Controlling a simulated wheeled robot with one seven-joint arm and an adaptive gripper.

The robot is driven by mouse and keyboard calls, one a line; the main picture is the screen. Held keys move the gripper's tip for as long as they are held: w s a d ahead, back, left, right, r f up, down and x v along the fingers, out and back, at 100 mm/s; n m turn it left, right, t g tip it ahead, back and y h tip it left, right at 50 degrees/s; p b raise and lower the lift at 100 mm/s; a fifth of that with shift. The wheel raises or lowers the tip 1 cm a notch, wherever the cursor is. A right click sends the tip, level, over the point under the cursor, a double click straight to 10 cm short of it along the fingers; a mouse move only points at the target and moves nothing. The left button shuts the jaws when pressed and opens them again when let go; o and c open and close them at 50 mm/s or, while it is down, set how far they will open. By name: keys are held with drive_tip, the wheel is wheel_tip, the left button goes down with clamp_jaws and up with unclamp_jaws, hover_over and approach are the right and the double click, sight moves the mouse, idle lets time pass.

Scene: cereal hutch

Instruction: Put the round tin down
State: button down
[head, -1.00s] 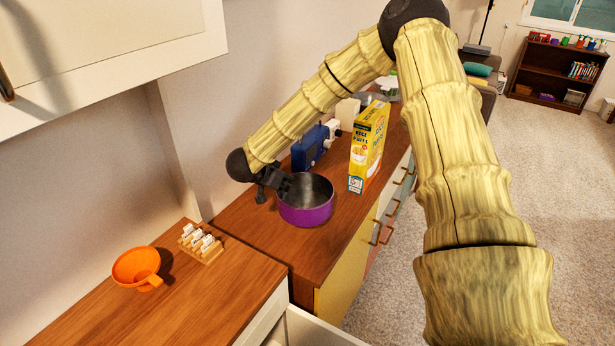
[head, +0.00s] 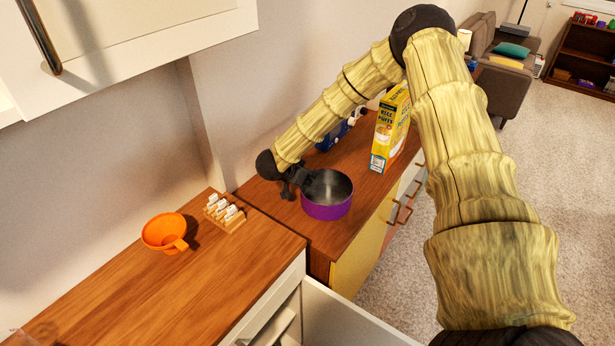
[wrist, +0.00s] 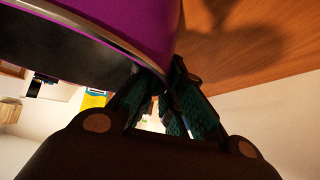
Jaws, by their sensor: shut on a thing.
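The round tin (head: 327,208) is a purple, open-topped pan-like vessel with a dark grey inside. It is upright over the wooden counter near the counter's near end. My gripper (head: 303,188) is shut on its left rim in the head view. In the wrist view my gripper (wrist: 165,88) pinches the wall of the tin (wrist: 150,25), whose purple side and metal rim fill the upper left. A shadow lies on the wood beside it. I cannot tell whether the tin's base touches the counter, as its underside is hidden.
A yellow cereal box (head: 390,130) stands behind the tin to the right. A blue appliance (head: 335,137) is partly hidden behind my arm. An orange funnel (head: 165,232) and a wooden rack with white tags (head: 224,212) sit on the nearer counter (head: 200,290), whose front part is bare.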

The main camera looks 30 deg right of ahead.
drive_tip(key=shift+f, duration=0.1)
drive_tip(key=c, duration=1.6)
unclamp_jaws()
drive_tip(key=shift+o, duration=0.2)
drive_tip(key=b+v, duration=0.2)
drive_tip(key=v, duration=1)
drive_tip(key=shift+b, duration=0.35)
drive_tip(key=shift+a, duration=0.1)
